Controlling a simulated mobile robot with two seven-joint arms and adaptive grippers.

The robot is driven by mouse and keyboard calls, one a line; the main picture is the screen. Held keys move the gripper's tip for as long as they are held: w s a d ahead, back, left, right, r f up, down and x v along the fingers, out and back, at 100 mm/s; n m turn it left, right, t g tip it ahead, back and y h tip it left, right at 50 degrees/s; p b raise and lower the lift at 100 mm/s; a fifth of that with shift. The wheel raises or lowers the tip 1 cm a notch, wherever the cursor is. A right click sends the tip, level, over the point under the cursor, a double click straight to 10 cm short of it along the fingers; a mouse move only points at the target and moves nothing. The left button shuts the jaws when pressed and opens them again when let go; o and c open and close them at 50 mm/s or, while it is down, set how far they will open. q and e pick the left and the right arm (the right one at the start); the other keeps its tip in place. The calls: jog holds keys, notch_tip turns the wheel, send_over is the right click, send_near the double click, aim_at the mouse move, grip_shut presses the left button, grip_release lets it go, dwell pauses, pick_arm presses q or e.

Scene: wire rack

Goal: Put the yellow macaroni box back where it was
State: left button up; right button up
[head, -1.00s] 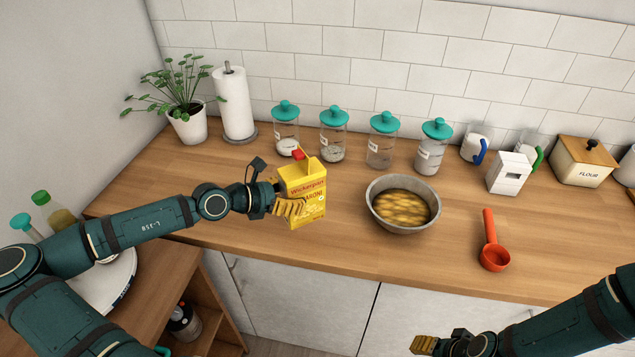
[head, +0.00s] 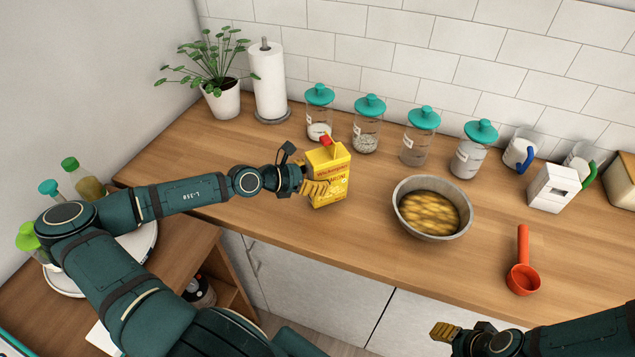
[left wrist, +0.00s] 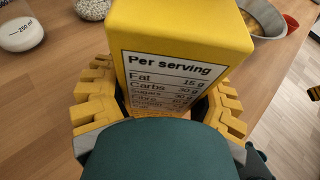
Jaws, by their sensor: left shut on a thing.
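The yellow macaroni box (head: 332,165) with a red top piece stands upright at the counter's front part, left of the bowl. I cannot tell whether its base touches the counter. My left gripper (head: 316,188) is shut on the box from its left side. In the left wrist view the box (left wrist: 180,35) sits between the yellow fingers (left wrist: 160,108), its nutrition label facing the camera. My right gripper (head: 445,332) is low at the bottom edge, away from the box; its finger gap is not clear.
A grey bowl of yellowish food (head: 432,208) stands right of the box. Several teal-lidded jars (head: 367,125) line the back, near a paper towel roll (head: 269,85) and plant (head: 222,95). A red scoop (head: 523,275) lies right. Bare counter (head: 215,150) lies left of the box.

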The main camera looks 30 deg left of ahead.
pick_arm(q)
notch_tip(320, 180, down, 2)
jog(key=shift+f, duration=0.1)
jog(key=shift+f, duration=0.15)
jog(key=o, duration=1.4)
jog(key=shift+c, duration=0.2)
